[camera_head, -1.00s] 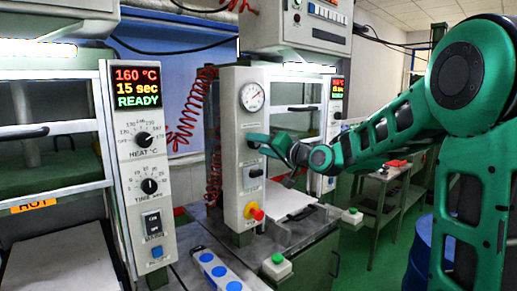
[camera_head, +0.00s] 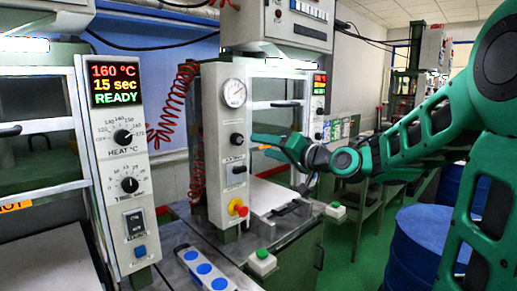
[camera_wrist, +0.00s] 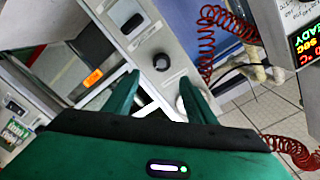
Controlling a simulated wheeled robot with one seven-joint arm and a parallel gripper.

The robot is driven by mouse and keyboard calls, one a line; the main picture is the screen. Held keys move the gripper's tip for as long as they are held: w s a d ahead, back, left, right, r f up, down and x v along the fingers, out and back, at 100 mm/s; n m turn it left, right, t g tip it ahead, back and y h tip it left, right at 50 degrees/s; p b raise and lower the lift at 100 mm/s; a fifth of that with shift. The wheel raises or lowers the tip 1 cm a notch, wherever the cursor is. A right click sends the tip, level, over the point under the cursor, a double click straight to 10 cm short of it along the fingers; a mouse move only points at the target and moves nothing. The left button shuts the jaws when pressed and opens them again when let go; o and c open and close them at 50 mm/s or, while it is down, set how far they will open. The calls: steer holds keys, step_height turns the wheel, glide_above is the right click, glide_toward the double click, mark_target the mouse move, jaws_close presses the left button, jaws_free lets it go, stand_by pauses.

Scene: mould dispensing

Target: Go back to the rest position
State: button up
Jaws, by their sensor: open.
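My green gripper (camera_head: 262,145) is in front of the middle press, just right of its grey control panel (camera_head: 226,195). Its two fingers are apart with nothing between them. In the wrist view the fingers of my gripper (camera_wrist: 159,86) are spread, and a black knob (camera_wrist: 161,62) on a grey panel shows beyond the gap. I cannot tell whether the fingertips touch the panel; in the head view they look clear of its knobs. No rest position is marked in the views.
The left press panel (camera_head: 127,180) reads 160 °C, 15 sec, READY. A blue-button box (camera_head: 205,270) and a green-button box (camera_head: 262,263) stand in front. A blue barrel (camera_head: 418,250) is at right. Red coiled cables (camera_head: 196,150) hang by the middle press. Green floor is open between press and barrel.

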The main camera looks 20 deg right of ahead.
stand_by(0.4)
steer(key=s+d+f+g+h, duration=0.3)
steer(key=s+d+f+g, duration=0.1)
steer(key=s+f, duration=0.4)
steer(key=s+d+f+g+h, duration=0.25)
steer(key=s+f+g, duration=0.35)
steer(key=f, duration=0.5)
steer(key=s+d+f+g, duration=0.1)
steer(key=s+f+g, duration=0.1)
steer(key=s, duration=0.6)
steer(key=s+d+f+m+g, duration=0.1)
steer(key=s+d+f+g, duration=0.1)
steer(key=s, duration=0.6)
steer(key=s+d+f+g, duration=0.1)
steer(key=s+f+g, duration=0.1)
steer(key=s, duration=0.6)
steer(key=shift+s+d+f+m+g+h, duration=0.25)
steer(key=shift+s+d+m+g+h, duration=0.05)
steer(key=shift+d+m+g+h, duration=0.15)
steer(key=shift+w+f, duration=0.25)
steer(key=shift+w, duration=0.4)
